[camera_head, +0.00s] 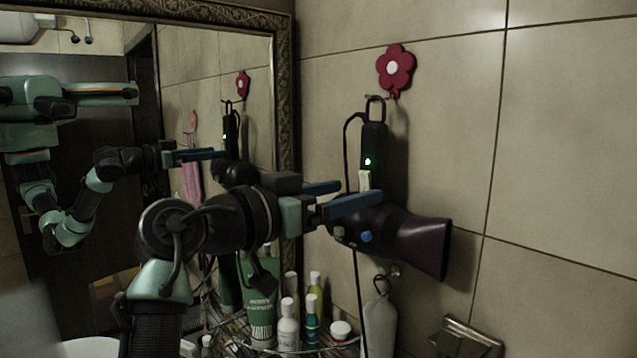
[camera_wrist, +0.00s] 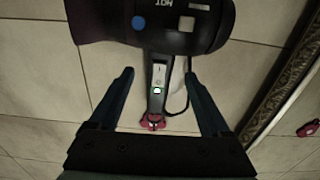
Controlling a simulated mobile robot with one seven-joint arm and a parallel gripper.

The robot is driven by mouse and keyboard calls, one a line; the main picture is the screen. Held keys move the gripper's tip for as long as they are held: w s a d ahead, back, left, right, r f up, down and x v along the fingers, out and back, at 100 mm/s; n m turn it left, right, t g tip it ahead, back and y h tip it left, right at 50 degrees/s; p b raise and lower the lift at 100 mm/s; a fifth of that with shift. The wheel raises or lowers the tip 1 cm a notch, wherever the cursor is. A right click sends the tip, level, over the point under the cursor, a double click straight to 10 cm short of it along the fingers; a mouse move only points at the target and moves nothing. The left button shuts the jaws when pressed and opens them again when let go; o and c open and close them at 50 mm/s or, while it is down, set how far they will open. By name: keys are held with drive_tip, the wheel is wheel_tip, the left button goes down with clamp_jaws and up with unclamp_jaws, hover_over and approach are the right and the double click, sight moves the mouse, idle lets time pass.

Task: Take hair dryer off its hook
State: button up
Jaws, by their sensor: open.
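The black hair dryer (camera_head: 374,142) hangs on the tiled wall, handle up, by a loop at the red flower hook (camera_head: 396,70). Its dark nozzle (camera_head: 424,245) points right, and a green light glows on the handle. My gripper (camera_head: 362,191) is open with blue fingers at the lower handle, just above the barrel; the nearer finger covers part of the dryer. In the wrist view the handle (camera_wrist: 157,78) lies between the open fingertips (camera_wrist: 158,74), with gaps on both sides. The barrel (camera_wrist: 150,22) is beyond them, and the flower hook (camera_wrist: 154,122) shows below.
A framed mirror (camera_head: 284,100) stands close left, reflecting my arm and the dryer. Below are several bottles (camera_head: 288,325), a green tube (camera_head: 261,300) and a hanging grey-white bottle (camera_head: 380,320). A metal wall fitting (camera_head: 468,338) is lower right. The wall at right is clear.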

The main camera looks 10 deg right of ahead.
sight(362, 177)
drive_tip(key=p+x, duration=0.2)
drive_tip(key=x, duration=0.3)
drive_tip(key=shift+w+d+r, duration=0.1)
drive_tip(key=shift+d+r, duration=0.05)
drive_tip(key=shift+w+d+p, duration=0.25)
drive_tip(key=shift+d+p, duration=0.05)
drive_tip(key=shift+d, duration=0.1)
clamp_jaws()
drive_tip(key=shift+r+p, duration=0.35)
drive_tip(key=shift+r, duration=0.45)
drive_tip(key=shift+a, duration=0.1)
